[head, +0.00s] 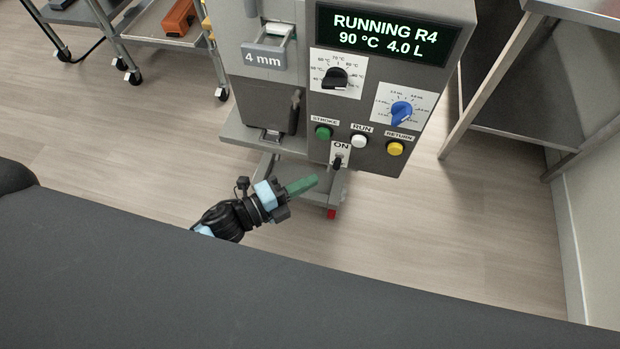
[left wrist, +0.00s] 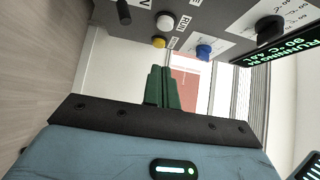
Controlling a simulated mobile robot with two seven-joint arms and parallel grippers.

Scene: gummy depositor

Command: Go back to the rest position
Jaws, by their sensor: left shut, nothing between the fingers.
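My left gripper (head: 302,186) is in front of the depositor machine (head: 385,90), below its button panel. Its green fingers are shut together with nothing between them, apart from the machine as far as I can tell. In the left wrist view the shut green fingers (left wrist: 162,88) point past the panel's edge. The display (head: 388,34) reads RUNNING R4, 90 °C, 4.0 L. The panel has a green button (head: 322,132), a white button (head: 359,141), a yellow button (head: 396,149) and an ON toggle switch (head: 338,160). My right gripper is not in view.
A black dial (head: 336,78) and a blue dial (head: 402,112) sit above the buttons. A wheeled cart (head: 155,25) stands at the back left and a steel table (head: 540,90) at the right. The floor left of the machine is clear.

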